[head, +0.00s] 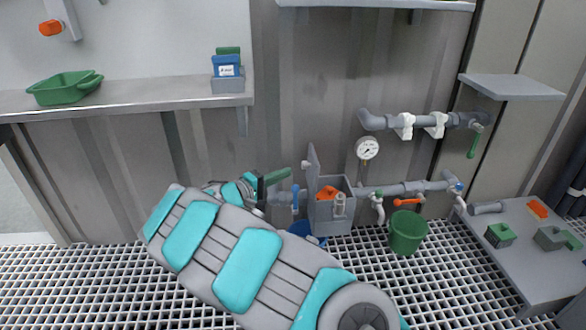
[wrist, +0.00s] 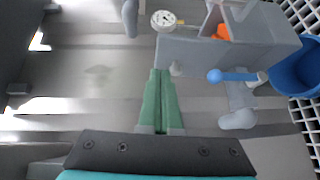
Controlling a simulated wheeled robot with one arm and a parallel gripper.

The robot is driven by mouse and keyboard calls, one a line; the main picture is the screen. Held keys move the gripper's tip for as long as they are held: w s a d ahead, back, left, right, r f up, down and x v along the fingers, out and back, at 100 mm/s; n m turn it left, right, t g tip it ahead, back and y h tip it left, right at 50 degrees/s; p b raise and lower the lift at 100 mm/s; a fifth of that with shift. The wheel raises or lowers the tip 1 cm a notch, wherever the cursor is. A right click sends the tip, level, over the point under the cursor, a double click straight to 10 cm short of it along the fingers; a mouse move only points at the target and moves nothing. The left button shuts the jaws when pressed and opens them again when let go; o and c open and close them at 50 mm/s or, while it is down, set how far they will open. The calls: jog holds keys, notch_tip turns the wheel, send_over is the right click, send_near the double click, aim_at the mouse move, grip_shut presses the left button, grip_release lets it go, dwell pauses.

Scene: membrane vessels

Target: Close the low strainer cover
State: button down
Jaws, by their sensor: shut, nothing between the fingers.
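The low strainer is a grey box (head: 334,216) near the floor grating, with its top open and an orange item (head: 328,193) inside. Its cover (head: 312,172) stands upright at the box's left side, with a small light knob on its left face. In the wrist view the cover (wrist: 198,52) is a grey panel at the upper middle, with the knob (wrist: 176,68) close to my fingertips. My gripper (head: 287,170) is shut and empty, its green fingers left of the cover, apparently a little short of it. It also shows in the wrist view (wrist: 161,72).
A blue-handled valve (head: 295,199) sits on the pipe left of the box. A gauge (head: 367,149) and pipes are to the right. A green bucket (head: 407,232) and a blue bucket (wrist: 298,70) stand near the box. A shelf (head: 150,94) is upper left.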

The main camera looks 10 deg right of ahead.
jog(key=w+a+f+n+t+y, duration=0.1)
jog(key=w+a+f+n+t, duration=0.15)
jog(key=a, duration=0.45)
jog(key=w+d, duration=0.3)
jog(key=d, duration=0.2)
jog(key=w+d+f+b, duration=0.1)
jog(key=w+d, duration=0.2)
jog(key=d, duration=0.3)
jog(key=shift+w+f+m, duration=0.15)
jog(key=shift+f+m, duration=0.15)
jog(key=shift+m, duration=0.15)
jog(key=shift+d+r+y, duration=0.1)
jog(key=shift+d+y, duration=0.1)
jog(key=shift+y, duration=0.1)
